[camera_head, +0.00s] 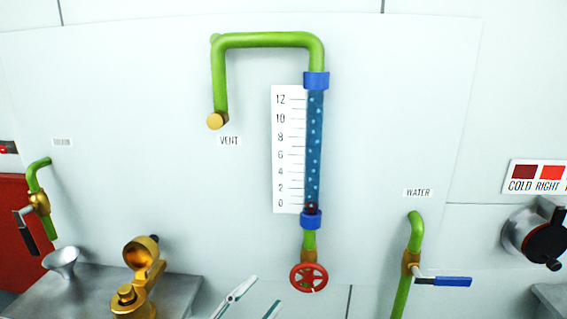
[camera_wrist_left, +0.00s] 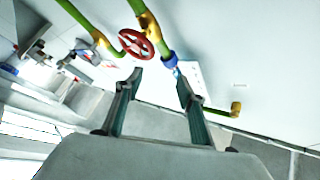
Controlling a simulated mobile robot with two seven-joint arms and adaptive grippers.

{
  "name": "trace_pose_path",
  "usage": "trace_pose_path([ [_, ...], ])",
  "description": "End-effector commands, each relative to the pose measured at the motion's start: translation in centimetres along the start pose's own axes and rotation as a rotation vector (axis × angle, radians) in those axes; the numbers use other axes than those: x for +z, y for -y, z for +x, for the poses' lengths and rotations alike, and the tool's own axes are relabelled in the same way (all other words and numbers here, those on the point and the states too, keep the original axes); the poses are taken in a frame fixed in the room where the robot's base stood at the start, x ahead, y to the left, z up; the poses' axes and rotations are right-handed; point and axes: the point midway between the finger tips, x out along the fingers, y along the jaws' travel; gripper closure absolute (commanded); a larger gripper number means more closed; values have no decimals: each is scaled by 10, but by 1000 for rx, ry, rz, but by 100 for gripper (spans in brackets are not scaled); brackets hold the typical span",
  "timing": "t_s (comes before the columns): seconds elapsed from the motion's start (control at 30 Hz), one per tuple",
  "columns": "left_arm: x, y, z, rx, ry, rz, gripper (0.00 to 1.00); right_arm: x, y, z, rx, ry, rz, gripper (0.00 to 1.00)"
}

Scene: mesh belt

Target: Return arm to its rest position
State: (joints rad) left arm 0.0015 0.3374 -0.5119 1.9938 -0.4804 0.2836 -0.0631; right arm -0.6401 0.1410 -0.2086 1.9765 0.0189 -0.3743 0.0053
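My left gripper (camera_head: 264,292) shows at the bottom edge of the head view, with only its two fingertips in the picture. The fingertips stand apart, below and left of the red handwheel (camera_head: 309,277). In the left wrist view my left gripper (camera_wrist_left: 158,78) has its two fingers spread, with nothing between them. The red handwheel (camera_wrist_left: 136,43) appears beyond the fingers there, apart from them. The blue gauge tube (camera_head: 314,150) rises above the wheel, beside a white scale marked 0 to 12. My right gripper is in neither view.
A green vent pipe (camera_head: 265,40) tops the tube. A water tap (camera_head: 411,262) with a blue lever stands right. A brass fixture (camera_head: 140,280) and a funnel (camera_head: 62,260) sit on a grey counter (camera_head: 185,295) at lower left. A black knob (camera_head: 543,243) is far right.

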Motion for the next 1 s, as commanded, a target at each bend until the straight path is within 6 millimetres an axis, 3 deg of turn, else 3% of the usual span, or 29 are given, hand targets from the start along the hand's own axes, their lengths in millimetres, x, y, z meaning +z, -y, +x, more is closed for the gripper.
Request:
trace_pose_path([
  [0.03,27,-9,-21,-23,113,-66,61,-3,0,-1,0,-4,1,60],
  [0.1,63,-21,-51,-49,261,-144,61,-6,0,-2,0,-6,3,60],
  [0.3,138,-70,-158,-88,642,-340,61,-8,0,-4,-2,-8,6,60],
  [0.5,169,-124,-266,-95,951,-496,61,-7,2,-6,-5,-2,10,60],
  [0.6,172,-143,-306,-93,1053,-547,61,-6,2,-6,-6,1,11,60],
  [0.77,172,-159,-338,-91,1134,-589,61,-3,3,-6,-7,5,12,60],
  [1.0,172,-161,-342,-89,1146,-594,61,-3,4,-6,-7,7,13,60],
])
